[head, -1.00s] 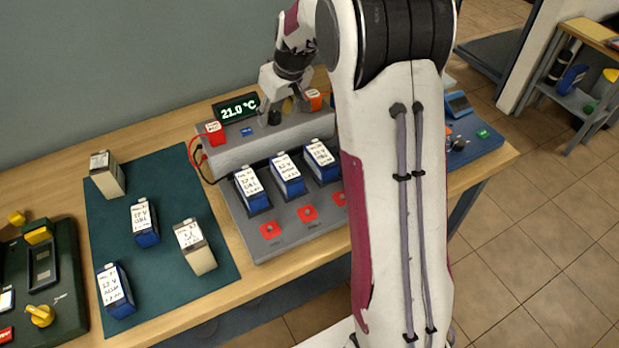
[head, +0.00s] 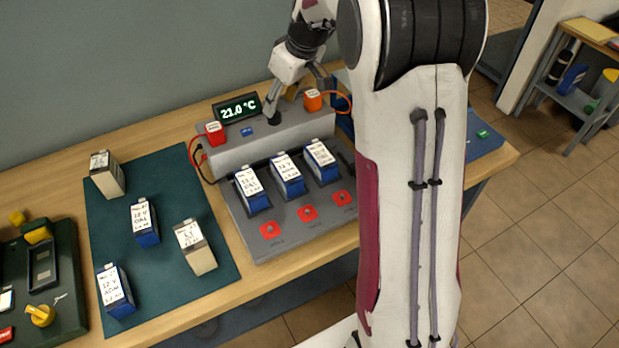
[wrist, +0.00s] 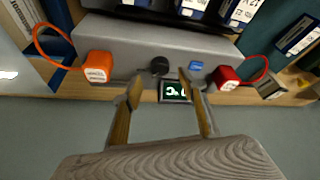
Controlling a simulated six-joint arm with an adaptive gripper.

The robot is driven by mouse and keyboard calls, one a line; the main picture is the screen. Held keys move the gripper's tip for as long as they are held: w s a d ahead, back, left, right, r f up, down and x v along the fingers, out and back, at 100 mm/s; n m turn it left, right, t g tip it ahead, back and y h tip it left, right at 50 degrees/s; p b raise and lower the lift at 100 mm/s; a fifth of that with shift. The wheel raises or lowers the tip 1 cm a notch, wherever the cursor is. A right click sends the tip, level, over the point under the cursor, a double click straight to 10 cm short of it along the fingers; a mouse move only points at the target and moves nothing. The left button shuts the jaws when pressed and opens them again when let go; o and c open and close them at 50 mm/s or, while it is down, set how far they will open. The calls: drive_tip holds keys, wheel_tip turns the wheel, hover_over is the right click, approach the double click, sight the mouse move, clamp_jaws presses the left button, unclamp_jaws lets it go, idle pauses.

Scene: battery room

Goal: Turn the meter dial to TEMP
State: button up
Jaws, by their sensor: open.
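The meter's display (head: 237,109) reads 21.0 °C and stands at the back of the grey test bench (head: 225,153). The black round dial (head: 273,118) is on the bench top to its right, partly covered by a finger in the head view. It also shows in the wrist view (wrist: 159,66), but I cannot read its pointer or markings. My gripper (head: 297,97) is open and empty above the bench. In the wrist view its fingertips (wrist: 160,87) are apart, with the dial just beyond the gap between them; contact is not clear.
A red plug (head: 214,132) and an orange plug (head: 313,100), both with cables, stand on either side of the dial. A small blue block (head: 246,132) lies near it. Blue batteries (head: 287,175) fill the front bays. Several more batteries stand on the green mat (head: 172,190).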

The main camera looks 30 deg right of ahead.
drive_tip(key=s+a+r+m+h, duration=0.1)
drive_tip(key=s+a+r+m, duration=0.1)
drive_tip(key=s, duration=1.1)
drive_tip(key=s+a+r+m+g, duration=0.1)
drive_tip(key=s+a+m, duration=0.3)
drive_tip(key=s, duration=1)
drive_tip(key=shift+s+a+r+h, duration=0.2)
drive_tip(key=shift+a+r+h, duration=0.2)
drive_tip(key=shift+a+r, duration=0.3)
drive_tip(key=shift+f, duration=0.1)
idle(0.5)
